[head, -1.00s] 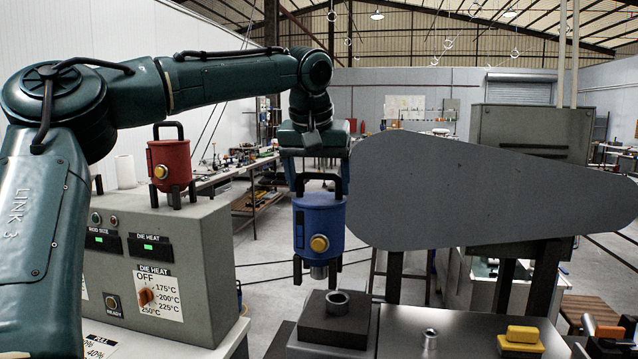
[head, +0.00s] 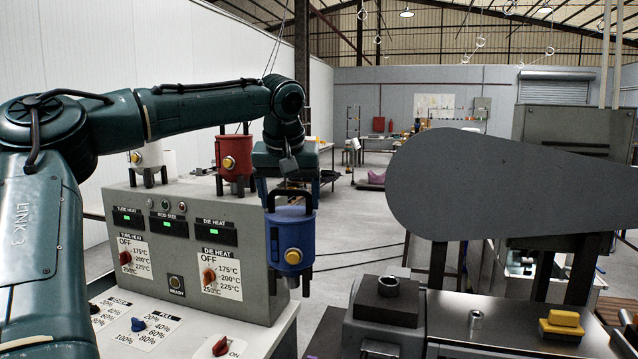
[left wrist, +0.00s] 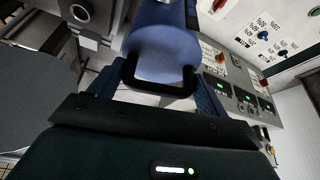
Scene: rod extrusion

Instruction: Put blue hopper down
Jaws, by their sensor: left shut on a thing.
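The blue hopper (head: 290,238) hangs upright from my left gripper (head: 289,190), which is shut on its black top handle. The hopper has a yellow round button on its front and dark legs below. In the head view it overlaps the right end of the grey control cabinet; whether they touch cannot be told. In the left wrist view the blue hopper (left wrist: 163,50) fills the top middle, with its handle between the finger pads of the left gripper (left wrist: 160,95). My right gripper is not in view.
A red hopper (head: 234,158) and a white hopper (head: 147,164) stand on top of the grey control cabinet (head: 150,210). A machine with a dark round port (head: 388,288) and a large grey guard (head: 490,185) stands at right. The cabinet top's right end looks clear.

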